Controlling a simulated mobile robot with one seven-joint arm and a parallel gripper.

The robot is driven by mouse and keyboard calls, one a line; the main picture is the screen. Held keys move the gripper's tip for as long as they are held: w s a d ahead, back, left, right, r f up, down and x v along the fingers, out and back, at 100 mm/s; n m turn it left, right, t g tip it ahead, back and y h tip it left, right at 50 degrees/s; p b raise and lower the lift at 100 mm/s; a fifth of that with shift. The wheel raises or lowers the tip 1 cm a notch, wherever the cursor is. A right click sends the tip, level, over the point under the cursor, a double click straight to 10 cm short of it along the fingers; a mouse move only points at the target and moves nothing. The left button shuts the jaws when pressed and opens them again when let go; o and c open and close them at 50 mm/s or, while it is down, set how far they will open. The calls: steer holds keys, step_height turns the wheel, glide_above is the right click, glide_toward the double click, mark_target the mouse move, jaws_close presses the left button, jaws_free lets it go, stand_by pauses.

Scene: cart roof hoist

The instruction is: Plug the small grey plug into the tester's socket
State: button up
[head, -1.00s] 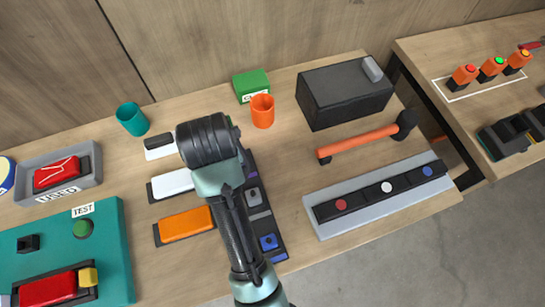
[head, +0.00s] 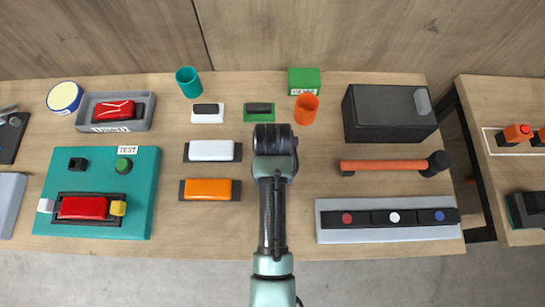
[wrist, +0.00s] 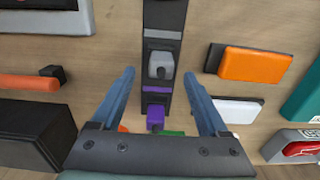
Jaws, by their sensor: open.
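The teal tester (head: 145,190), labelled TEST, lies at the left of the bench in the head view. It has a small black block (head: 78,163), which may be its socket, a green button (head: 123,165) and a red block (head: 83,207) in a dark cradle. In the head view my arm hides gripper and rack.
Orange (head: 210,189) and white (head: 212,151) blocks lie between tester and arm. A USED tray (head: 140,124) holds a cracked red block. Cups stand behind. A black box (head: 385,115), an orange-handled tool (head: 388,165) and a grey button strip (head: 385,234) lie right.

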steer(key=shift+s+a+f+p, duration=0.1)
steer(key=shift+f+p, duration=0.45)
steer(key=shift+f, duration=2)
jaws_close()
